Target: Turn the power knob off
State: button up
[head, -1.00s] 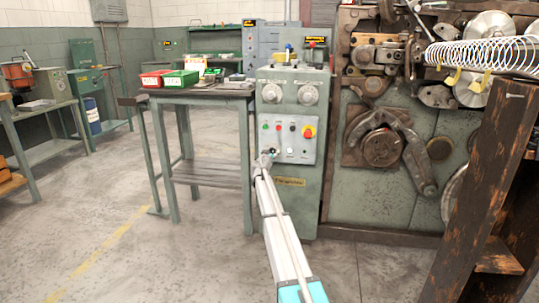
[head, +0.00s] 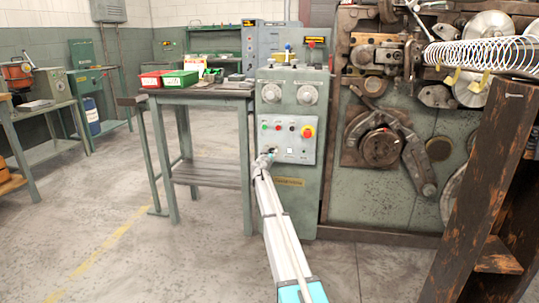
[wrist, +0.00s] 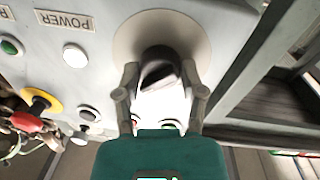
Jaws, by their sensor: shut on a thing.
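The power knob (wrist: 157,74) has a dark grip in front of a round pale plate (wrist: 185,35) on the grey control panel (wrist: 110,50). A "POWER" label (wrist: 64,20) is printed beside it in the wrist view, where the panel appears upside down. My gripper (wrist: 160,88) has a finger on each side of the knob and is shut on it. In the head view my gripper (head: 268,157) reaches the lower left of the panel (head: 290,138) and mostly hides the knob. The knob's exact setting is hard to read.
A red and yellow emergency stop (head: 307,131) sits on the panel, with small buttons nearby. A green table (head: 195,92) with red and green bins stands left of the cabinet. The coiling machine (head: 400,210) is at right, behind a rusty wooden stand (head: 480,190). Floor at left is open.

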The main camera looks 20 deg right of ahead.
jog(key=shift+w+a+n, duration=0.1)
jog(key=shift+w+n, duration=0.1)
jog(key=shift+n, duration=0.2)
jog(key=n, duration=0.3)
jog(key=shift+n, duration=0.4)
jog(key=n+b, duration=0.1)
jog(key=n, duration=0.3)
jog(key=shift+n+t, duration=0.4)
jog(key=n, duration=0.4)
jog(key=shift+n, duration=0.3)
jog(key=n, duration=0.4)
jog(key=shift+n+t, duration=0.3)
jog(key=o, duration=1.2)
jog(key=shift+s+f, duration=0.1)
jog(key=shift+c, duration=0.2)
